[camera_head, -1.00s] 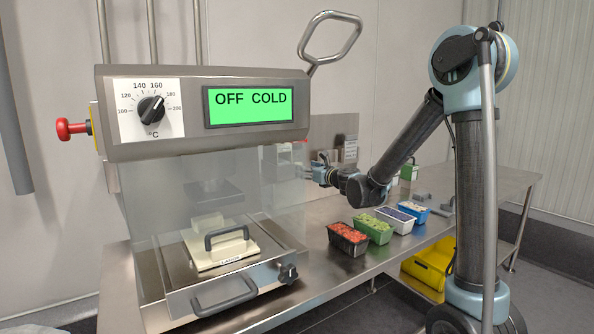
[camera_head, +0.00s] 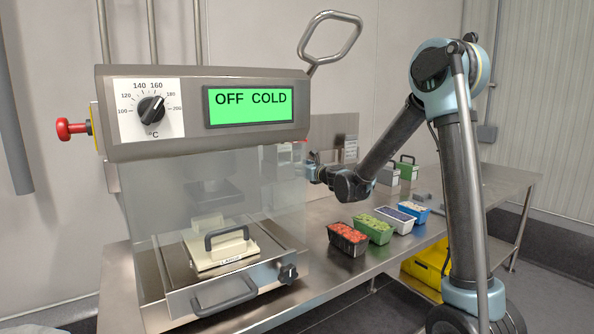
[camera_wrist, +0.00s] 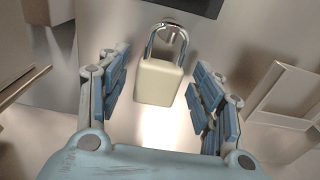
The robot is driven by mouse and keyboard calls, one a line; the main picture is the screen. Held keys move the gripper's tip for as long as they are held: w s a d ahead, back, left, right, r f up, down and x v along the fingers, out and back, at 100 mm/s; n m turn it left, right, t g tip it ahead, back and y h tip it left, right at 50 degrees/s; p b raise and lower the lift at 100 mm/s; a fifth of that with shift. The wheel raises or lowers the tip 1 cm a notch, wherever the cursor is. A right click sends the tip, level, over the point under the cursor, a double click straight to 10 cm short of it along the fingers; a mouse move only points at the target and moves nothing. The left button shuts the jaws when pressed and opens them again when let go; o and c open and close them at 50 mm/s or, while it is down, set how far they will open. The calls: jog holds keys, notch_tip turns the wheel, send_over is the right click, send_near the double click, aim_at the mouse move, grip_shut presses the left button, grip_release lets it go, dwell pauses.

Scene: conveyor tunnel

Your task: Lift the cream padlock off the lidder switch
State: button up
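The cream padlock (camera_wrist: 158,82) hangs by its silver shackle (camera_wrist: 168,40) from a small metal peg or fitting (camera_wrist: 171,27) in the wrist view. My gripper (camera_wrist: 157,85) is open, with one blue-padded finger on each side of the padlock body and a visible gap on both sides. In the head view, the end of my arm (camera_head: 312,168) reaches behind the clear guard of the heated machine, so the padlock and the switch are hidden there.
The machine (camera_head: 200,130) with a display reading OFF COLD stands at the left of the steel table (camera_head: 325,285). Several food trays, one with red filling (camera_head: 348,240), stand on the table in front of my arm. Grey and green boxes (camera_head: 405,168) stand farther back.

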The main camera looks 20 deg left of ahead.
grip_shut()
jog(key=c, duration=0.7)
grip_release()
grip_shut()
jog(key=shift+r, duration=0.75)
jog(key=shift+s, duration=0.1)
jog(key=v, duration=0.6)
jog(key=shift+d, duration=0.2)
